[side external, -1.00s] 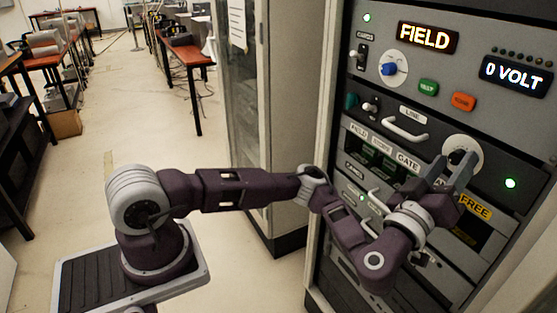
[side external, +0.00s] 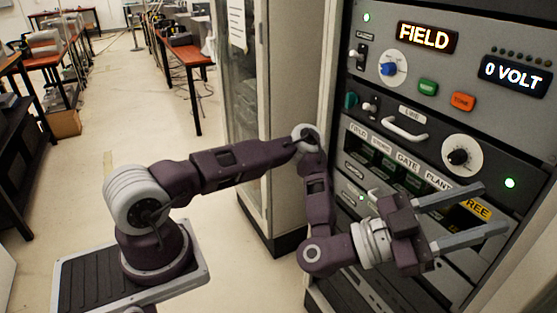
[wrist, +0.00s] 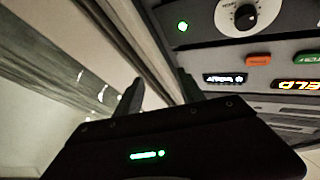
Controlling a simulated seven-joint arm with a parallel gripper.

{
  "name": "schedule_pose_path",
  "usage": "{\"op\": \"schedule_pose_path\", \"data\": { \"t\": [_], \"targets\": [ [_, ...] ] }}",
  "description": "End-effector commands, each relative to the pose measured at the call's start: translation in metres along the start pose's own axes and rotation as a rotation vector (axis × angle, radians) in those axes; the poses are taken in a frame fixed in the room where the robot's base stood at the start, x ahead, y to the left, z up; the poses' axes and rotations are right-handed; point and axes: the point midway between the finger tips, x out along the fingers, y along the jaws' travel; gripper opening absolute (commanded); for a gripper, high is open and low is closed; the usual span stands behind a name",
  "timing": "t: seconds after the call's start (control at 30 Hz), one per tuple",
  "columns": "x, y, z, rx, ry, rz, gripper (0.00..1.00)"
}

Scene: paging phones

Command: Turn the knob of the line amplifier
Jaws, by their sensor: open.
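The knob of the line amplifier (side external: 457,157) is black on a round white dial, on the panel with the LINE label. It also shows near the top of the wrist view (wrist: 245,16). My gripper (side external: 492,208) is open and empty, below and to the right of the knob, apart from it. Its two grey fingers also show in the wrist view (wrist: 160,88), well off the knob. A green light (side external: 509,183) is lit on the same panel.
Above is a panel with a blue knob (side external: 389,69), a FIELD display (side external: 427,37), a 0 VOLT display (side external: 515,75), a green button (side external: 428,87) and an orange button (side external: 462,101). A grey handle (side external: 405,129) juts out left of the black knob.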

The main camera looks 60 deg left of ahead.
Motion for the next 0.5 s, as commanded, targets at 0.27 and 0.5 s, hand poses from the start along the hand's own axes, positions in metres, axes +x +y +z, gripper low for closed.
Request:
{"op": "schedule_pose_path", "data": {
  "t": [0.27, 0.5],
  "targets": [
    [0.0, 0.07, -0.011, 0.087, -0.043, 0.396, 0.46],
    [-0.027, 0.101, 0.012, 0.213, -0.255, 0.704, 0.46]
  ]
}}
